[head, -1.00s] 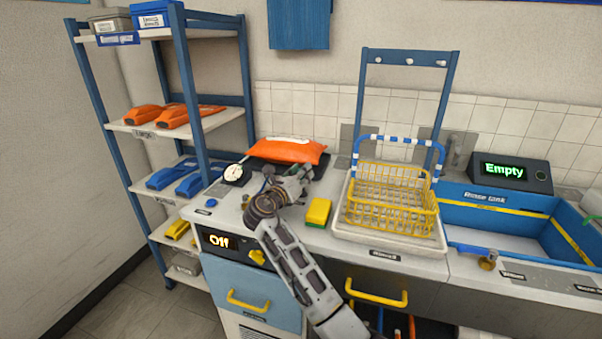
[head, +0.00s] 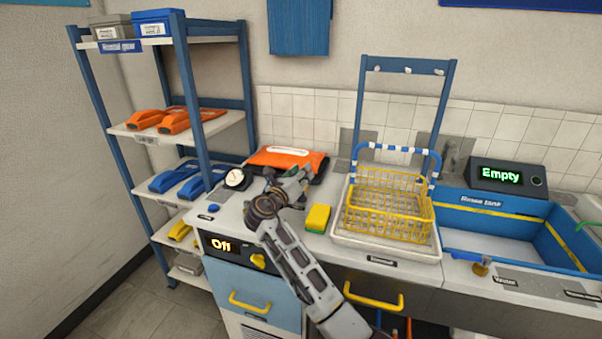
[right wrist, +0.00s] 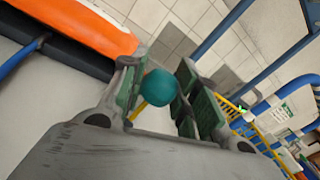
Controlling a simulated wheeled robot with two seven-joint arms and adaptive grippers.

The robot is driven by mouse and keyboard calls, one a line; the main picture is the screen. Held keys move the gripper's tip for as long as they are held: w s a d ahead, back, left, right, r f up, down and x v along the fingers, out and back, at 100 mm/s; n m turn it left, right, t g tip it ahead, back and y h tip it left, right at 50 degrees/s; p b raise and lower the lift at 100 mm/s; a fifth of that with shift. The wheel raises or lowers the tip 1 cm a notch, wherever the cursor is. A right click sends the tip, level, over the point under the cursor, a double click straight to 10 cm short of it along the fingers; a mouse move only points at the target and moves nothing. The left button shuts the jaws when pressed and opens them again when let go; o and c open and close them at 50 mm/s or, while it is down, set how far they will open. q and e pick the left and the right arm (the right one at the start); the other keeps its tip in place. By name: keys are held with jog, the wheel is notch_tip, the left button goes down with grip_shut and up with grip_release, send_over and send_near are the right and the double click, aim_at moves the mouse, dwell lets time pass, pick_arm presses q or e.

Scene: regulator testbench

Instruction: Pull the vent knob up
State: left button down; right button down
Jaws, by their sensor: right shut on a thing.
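A round teal knob (right wrist: 158,87), which I take to be the vent knob, sits between the fingers of my right gripper (right wrist: 160,90) in the right wrist view. The gripper is shut on it. In the head view my right gripper (head: 298,182) is over the counter, just in front of the orange bag (head: 272,158), and hides the knob there. The bag also fills the upper left of the right wrist view (right wrist: 80,25). My left gripper is not in view.
A round gauge (head: 235,179) stands left of my gripper. A yellow-green sponge (head: 318,217) and a yellow wire basket (head: 388,212) are to the right. A blue-framed shelf rack (head: 185,90) stands at the left.

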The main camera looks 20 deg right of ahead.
jog(key=shift+r, duration=0.25)
jog(key=c, duration=1.1)
grip_release()
jog(key=shift+s, duration=0.1)
jog(key=shift+o, duration=0.2)
jog(key=shift+r, duration=5)
